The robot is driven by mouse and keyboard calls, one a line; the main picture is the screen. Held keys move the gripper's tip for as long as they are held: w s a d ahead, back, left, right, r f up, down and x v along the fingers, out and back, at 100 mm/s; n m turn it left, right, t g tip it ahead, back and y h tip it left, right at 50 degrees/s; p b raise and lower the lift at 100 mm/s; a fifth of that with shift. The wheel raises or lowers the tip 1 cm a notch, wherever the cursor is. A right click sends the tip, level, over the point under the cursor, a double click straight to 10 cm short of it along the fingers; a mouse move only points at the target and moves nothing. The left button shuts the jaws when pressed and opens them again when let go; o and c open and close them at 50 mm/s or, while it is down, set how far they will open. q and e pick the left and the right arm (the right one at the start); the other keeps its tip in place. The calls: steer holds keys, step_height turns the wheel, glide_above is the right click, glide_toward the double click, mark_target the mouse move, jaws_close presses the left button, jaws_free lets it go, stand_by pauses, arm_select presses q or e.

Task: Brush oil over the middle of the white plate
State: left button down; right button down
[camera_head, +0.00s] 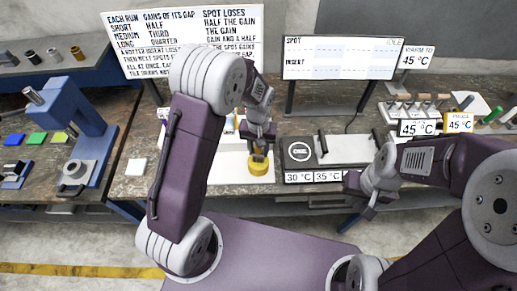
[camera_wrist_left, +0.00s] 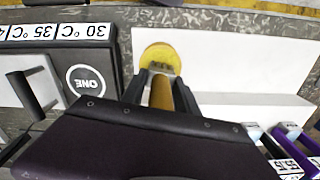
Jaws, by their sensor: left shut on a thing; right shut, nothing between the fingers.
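My left gripper (camera_head: 260,142) is shut on the brush, whose wooden handle (camera_wrist_left: 161,93) shows between the fingers in the left wrist view. The brush points down at a round yellow pot (camera_head: 259,166), also seen in the left wrist view (camera_wrist_left: 157,56). The brush tip is hidden, so I cannot tell whether it is inside the pot or above it. The pot stands at the front right of the large white plate (camera_head: 228,172), which also shows in the left wrist view (camera_wrist_left: 255,75). My left arm covers part of the plate. My right gripper (camera_head: 368,207) is shut and empty at the table's front.
A black-topped device (camera_head: 298,152) with temperature labels stands right of the plate. A blue stand (camera_head: 75,115) and a small white square (camera_head: 136,167) are on the left. Purple-sided items (camera_wrist_left: 290,140) lie near the plate. Signboards (camera_head: 338,58) stand behind.

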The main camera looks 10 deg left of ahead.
arm_select(q)
steer(key=shift+f+b, duration=0.3)
steer(key=shift+f, duration=0.15)
stand_by(0.5)
steer(key=shift+s+f, duration=0.1)
steer(key=shift+s, duration=0.05)
stand_by(0.8)
step_height(320, 180, up, 7)
steer(key=p, duration=0.6)
steer(key=shift+p, duration=0.3)
